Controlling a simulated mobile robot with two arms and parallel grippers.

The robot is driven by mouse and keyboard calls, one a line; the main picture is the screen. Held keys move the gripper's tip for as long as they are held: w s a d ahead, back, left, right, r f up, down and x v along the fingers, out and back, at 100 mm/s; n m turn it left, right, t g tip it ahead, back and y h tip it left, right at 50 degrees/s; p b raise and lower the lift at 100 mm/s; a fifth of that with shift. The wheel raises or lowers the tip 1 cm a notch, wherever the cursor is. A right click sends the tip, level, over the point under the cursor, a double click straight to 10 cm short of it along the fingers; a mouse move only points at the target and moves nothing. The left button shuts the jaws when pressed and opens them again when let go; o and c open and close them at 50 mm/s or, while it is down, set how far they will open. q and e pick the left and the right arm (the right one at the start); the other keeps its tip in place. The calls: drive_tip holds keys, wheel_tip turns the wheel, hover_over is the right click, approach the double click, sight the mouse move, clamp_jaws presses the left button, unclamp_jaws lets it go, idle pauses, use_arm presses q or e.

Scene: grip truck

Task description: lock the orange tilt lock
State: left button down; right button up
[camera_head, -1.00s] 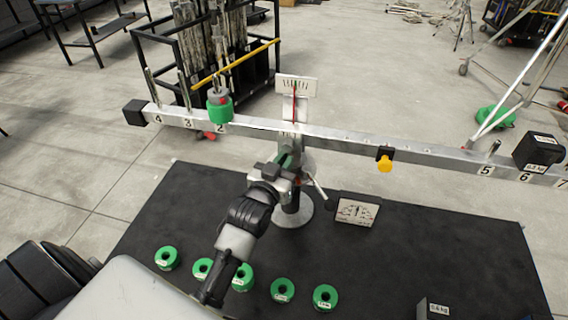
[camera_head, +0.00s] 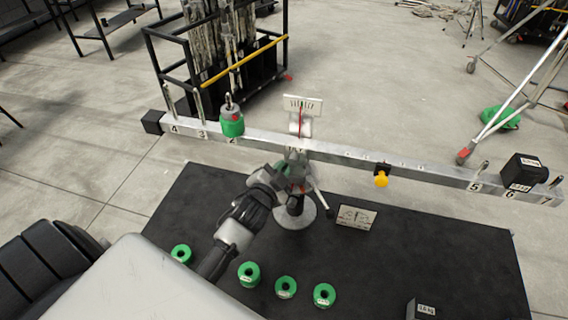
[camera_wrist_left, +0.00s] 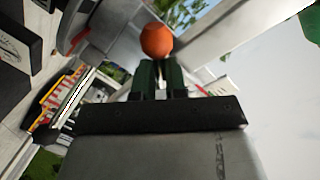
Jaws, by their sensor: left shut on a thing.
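The orange tilt lock shows as a round orange knob (camera_wrist_left: 158,40) at the fingertips of my left gripper (camera_wrist_left: 158,70) in the left wrist view. The two dark green fingers are shut on it. In the head view my left gripper (camera_head: 291,178) is at the balance's centre post (camera_head: 297,212), just below the beam (camera_head: 340,158), and the orange knob cannot be made out there. A lever (camera_head: 323,203) sticks out to the right of the post. My right gripper is not in view.
The beam carries a green weight (camera_head: 231,124) at left, a yellow knob (camera_head: 381,179) and a black weight (camera_head: 522,171) at right. Several green weights (camera_head: 286,287) and a sign (camera_head: 356,216) are on the black mat (camera_head: 450,255). A rack (camera_head: 215,70) stands behind.

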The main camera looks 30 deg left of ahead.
use_arm(q)
drive_tip(key=m+p, duration=0.1)
drive_tip(key=m, duration=0.1)
drive_tip(key=a+r+m+g+y+p, duration=0.1)
drive_tip(key=m+p, duration=0.1)
drive_tip(key=r+m+p, duration=0.1)
drive_tip(key=m+p, duration=0.1)
drive_tip(key=shift+s+a+y, duration=0.15)
drive_tip(key=shift+s+y, duration=0.1)
drive_tip(key=shift+y, duration=0.15)
drive_tip(key=shift+r+m+g+p, duration=0.3)
drive_tip(key=shift+m, duration=0.6)
drive_tip(key=shift+a+y, duration=0.15)
drive_tip(key=shift+y, duration=0.15)
drive_tip(key=c, duration=1.4)
unclamp_jaws()
drive_tip(key=shift+r, duration=0.1)
drive_tip(key=o, duration=0.3)
drive_tip(key=shift+a, duration=0.15)
drive_tip(key=shift+o, duration=0.2)
